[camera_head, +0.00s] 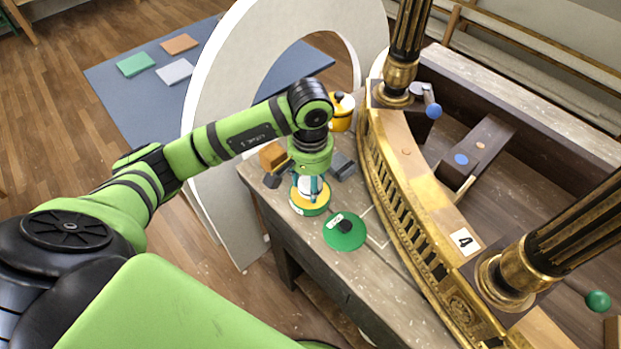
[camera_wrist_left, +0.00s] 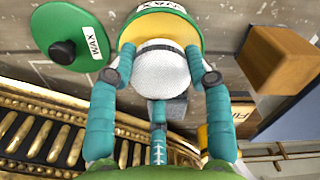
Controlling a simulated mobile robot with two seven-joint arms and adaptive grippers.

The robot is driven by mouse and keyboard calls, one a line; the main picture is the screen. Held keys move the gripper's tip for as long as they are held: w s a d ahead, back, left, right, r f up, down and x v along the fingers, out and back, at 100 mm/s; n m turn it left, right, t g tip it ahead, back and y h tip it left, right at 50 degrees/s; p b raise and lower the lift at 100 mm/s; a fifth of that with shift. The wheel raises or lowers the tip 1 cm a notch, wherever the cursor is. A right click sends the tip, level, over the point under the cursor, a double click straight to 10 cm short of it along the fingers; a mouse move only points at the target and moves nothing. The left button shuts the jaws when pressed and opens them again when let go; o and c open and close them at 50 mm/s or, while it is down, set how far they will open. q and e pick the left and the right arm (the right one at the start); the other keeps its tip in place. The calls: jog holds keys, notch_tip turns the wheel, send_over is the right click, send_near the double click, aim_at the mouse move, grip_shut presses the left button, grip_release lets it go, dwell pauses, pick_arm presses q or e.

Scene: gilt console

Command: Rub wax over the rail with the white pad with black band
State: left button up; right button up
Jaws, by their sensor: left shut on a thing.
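The white pad (camera_wrist_left: 160,72) is held between the turquoise fingers of my left gripper (camera_head: 311,187). The gripper is shut on the pad, right over the open green wax tin (camera_head: 311,209), whose yellow wax also shows in the wrist view (camera_wrist_left: 187,28). Whether the pad touches the wax cannot be told. The green lid (camera_head: 345,238), marked WAX, lies beside the tin with its black knob up. The curved gilt rail (camera_head: 405,197) with its small balusters runs right of the tin; it also shows in the wrist view (camera_wrist_left: 65,148). My right gripper is not in view.
An orange-brown block (camera_head: 272,154), a grey block (camera_head: 343,166) and a yellow pot (camera_head: 341,112) stand around the gripper on the worn bench (camera_head: 325,265). A large white ring (camera_head: 213,120) rises behind my arm. Dark fluted columns (camera_head: 410,35) stand on the console.

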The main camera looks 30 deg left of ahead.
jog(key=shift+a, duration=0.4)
pick_arm(q)
jog(key=shift+f+b, duration=0.25)
jog(key=shift+b, duration=0.05)
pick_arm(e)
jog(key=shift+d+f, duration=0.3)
pick_arm(q)
jog(key=shift+f+b, duration=0.25)
jog(key=shift+b, duration=0.05)
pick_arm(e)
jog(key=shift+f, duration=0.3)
pick_arm(q)
jog(key=shift+s+f+b, duration=0.1)
jog(key=shift+b, duration=0.35)
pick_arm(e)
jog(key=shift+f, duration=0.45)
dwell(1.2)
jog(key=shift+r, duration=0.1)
pick_arm(q)
jog(key=shift+r+p, duration=0.4)
jog(key=shift+r, duration=0.45)
jog(key=shift+r+p, duration=1.05)
jog(key=shift+r, duration=1.7)
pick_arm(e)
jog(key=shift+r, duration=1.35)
